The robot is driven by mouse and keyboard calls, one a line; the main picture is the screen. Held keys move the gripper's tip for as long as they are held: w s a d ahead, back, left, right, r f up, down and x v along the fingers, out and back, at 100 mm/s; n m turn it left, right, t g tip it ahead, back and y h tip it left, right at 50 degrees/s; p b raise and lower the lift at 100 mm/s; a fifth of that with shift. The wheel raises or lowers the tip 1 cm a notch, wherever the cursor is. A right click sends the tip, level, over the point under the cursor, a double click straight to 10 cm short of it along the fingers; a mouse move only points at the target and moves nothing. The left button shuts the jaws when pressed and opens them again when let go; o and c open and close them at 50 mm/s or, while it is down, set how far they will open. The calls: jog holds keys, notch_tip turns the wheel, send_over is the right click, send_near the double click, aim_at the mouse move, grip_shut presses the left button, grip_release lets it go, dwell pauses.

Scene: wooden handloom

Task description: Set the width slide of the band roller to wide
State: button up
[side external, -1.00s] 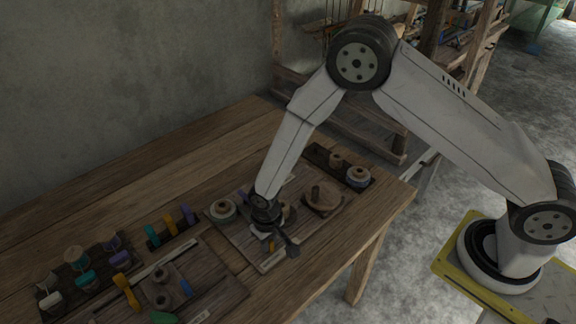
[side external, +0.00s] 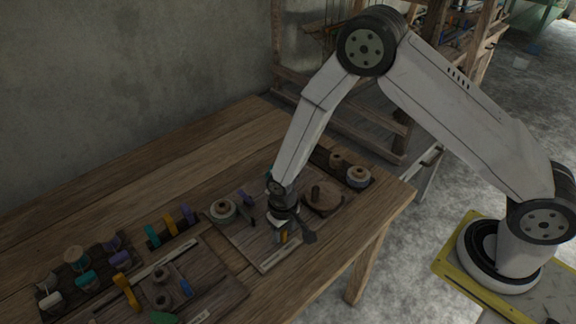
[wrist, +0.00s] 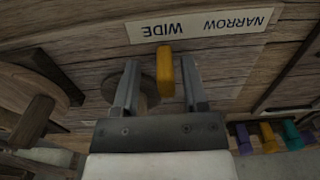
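The width slide's orange knob (wrist: 164,70) stands upright just below the word WIDE on the pale label strip (wrist: 199,25), which reads upside down in the wrist view. The word NARROW is to its right. My gripper (wrist: 158,66) is open, with one finger on each side of the knob. The knob is closer to the right finger; I cannot tell whether they touch. My gripper hides part of the board's middle.
A round wooden piece with a peg (side external: 322,197) stands right of my gripper, and a pale spool (side external: 222,210) stands to its left. A rack with coloured pegs (side external: 170,227) and another board (side external: 215,290) lie further left. The table's back strip is clear.

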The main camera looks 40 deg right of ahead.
jog(key=shift+r, duration=3.9)
jog(key=shift+r, duration=0.1)
jog(key=s+d+r+t, duration=0.2)
jog(key=s+d+r, duration=0.9)
jog(key=d+r, duration=0.1)
jog(key=shift+s+r+t, duration=0.15)
jog(key=shift+r+t, duration=0.15)
jog(key=shift+r, duration=0.1)
